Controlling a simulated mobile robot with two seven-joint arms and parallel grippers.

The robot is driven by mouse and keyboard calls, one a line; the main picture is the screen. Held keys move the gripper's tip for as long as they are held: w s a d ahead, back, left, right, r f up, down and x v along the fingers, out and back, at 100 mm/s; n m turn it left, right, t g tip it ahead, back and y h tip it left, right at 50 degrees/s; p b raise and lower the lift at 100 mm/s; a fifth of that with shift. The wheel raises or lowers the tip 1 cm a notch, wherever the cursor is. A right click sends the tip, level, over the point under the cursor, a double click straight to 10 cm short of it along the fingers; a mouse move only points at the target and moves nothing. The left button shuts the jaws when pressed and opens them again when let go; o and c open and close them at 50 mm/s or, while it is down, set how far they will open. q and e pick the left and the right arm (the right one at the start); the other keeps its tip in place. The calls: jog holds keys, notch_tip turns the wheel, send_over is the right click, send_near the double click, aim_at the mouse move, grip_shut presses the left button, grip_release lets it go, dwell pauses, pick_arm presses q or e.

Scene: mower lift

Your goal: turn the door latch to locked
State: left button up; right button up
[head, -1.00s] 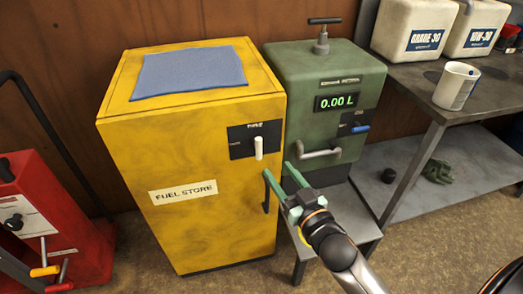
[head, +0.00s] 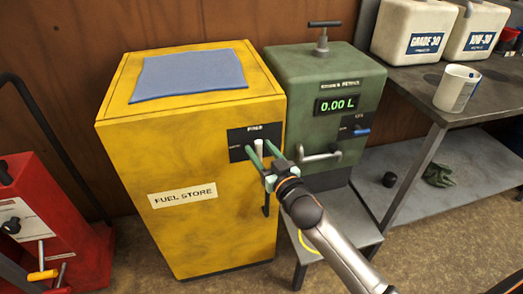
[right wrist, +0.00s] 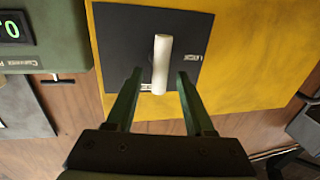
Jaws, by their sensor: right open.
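The white door latch (head: 259,147) stands upright on a black plate (head: 239,139) on the yellow fuel store cabinet (head: 150,220). The small labels on the plate are too blurred to read surely. My right gripper (head: 258,151) is open in front of the latch, its green fingers on either side of it in the picture. In the right wrist view, the latch (right wrist: 161,62) lies between the two open fingertips (right wrist: 160,74), with a visible gap on each side. Whether the fingers reach its depth is hard to tell. My left gripper is not in view.
A dark door handle (head: 266,200) hangs below the latch, partly behind my gripper. A green pump unit (head: 300,85) with a grey lever (head: 321,154) stands close on the right. A red machine (head: 60,235) is at the left. A workbench (head: 415,100) is at the right.

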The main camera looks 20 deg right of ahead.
jog(key=shift+c, duration=0.2)
grip_shut()
dwell(0.4)
